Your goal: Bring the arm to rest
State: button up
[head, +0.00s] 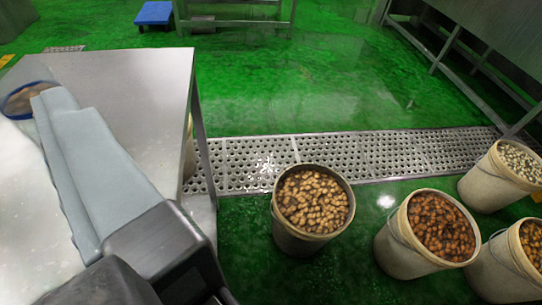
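My gripper (62,108) reaches up and left from the lower left corner, over a pale metal table (150,75). Its two long, pale grey-blue fingers lie side by side, and I see no gap between them. Nothing shows held in them. Dark grey parts of my arm fill the bottom left.
On the green floor stand pale buckets of brown items (293,238), (400,257), (487,278) and one with whitish items (480,191). A metal drain grate (350,155) crosses the floor. Steel frames stand at right.

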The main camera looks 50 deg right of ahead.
jog(key=shift+s+d+r+t, duration=0.15)
jog(key=shift+s+r+t, duration=0.15)
jog(key=shift+s+r, duration=0.35)
jog(key=shift+s+d+r+t, duration=0.1)
jog(key=shift+s+r+t, duration=0.25)
jog(key=shift+s, duration=0.35)
